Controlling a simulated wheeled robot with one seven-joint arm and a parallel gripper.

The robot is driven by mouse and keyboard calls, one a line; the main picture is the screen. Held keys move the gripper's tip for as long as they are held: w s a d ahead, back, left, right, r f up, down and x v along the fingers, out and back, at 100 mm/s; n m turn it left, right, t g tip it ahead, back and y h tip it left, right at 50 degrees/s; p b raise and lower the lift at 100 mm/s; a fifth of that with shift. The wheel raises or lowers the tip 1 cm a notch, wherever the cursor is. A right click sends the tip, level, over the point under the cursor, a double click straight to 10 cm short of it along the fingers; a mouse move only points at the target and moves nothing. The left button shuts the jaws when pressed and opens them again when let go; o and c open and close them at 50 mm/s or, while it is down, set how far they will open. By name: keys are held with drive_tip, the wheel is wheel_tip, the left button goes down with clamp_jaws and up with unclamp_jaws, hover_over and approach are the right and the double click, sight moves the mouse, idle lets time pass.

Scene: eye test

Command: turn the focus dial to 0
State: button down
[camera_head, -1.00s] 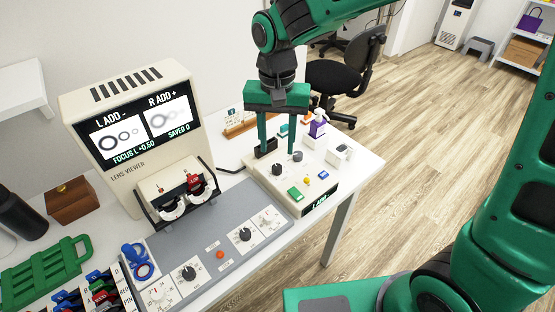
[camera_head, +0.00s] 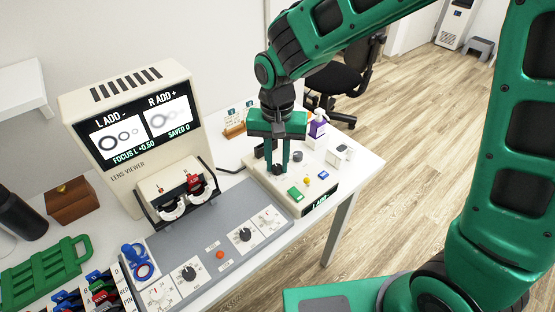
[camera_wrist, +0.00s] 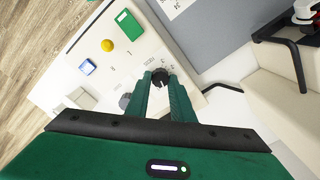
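A black dial (camera_head: 277,169) with a pale pointer line sits on the cream control box (camera_head: 262,183); its scale is too small to read. It also shows in the wrist view (camera_wrist: 160,78). My gripper (camera_head: 277,171) points down over the box with one finger on each side of this dial, close against it. In the wrist view, my fingertips (camera_wrist: 160,76) flank the dial with no clear gap. The lens viewer (camera_head: 112,88) has a screen (camera_head: 145,130) reading "FOCUS L +0.50" and "SAVED 0", with "L ADD -" and "R ADD +" above.
On the box are a grey knob (camera_head: 297,156), a green button (camera_head: 295,194), a yellow button (camera_head: 307,181) and a blue button (camera_head: 323,174). A grey panel (camera_head: 215,235) with more dials lies in front of the viewer. A purple-labelled bottle (camera_head: 317,127) stands behind.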

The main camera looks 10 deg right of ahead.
sight(277, 165)
drive_tip(key=shift+n, duration=1.5)
drive_tip(key=c, duration=1.5)
unclamp_jaws()
drive_tip(key=shift+c, duration=0.2)
wheel_tip(277, 165, up, 11)
drive_tip(key=shift+f, duration=0.15)
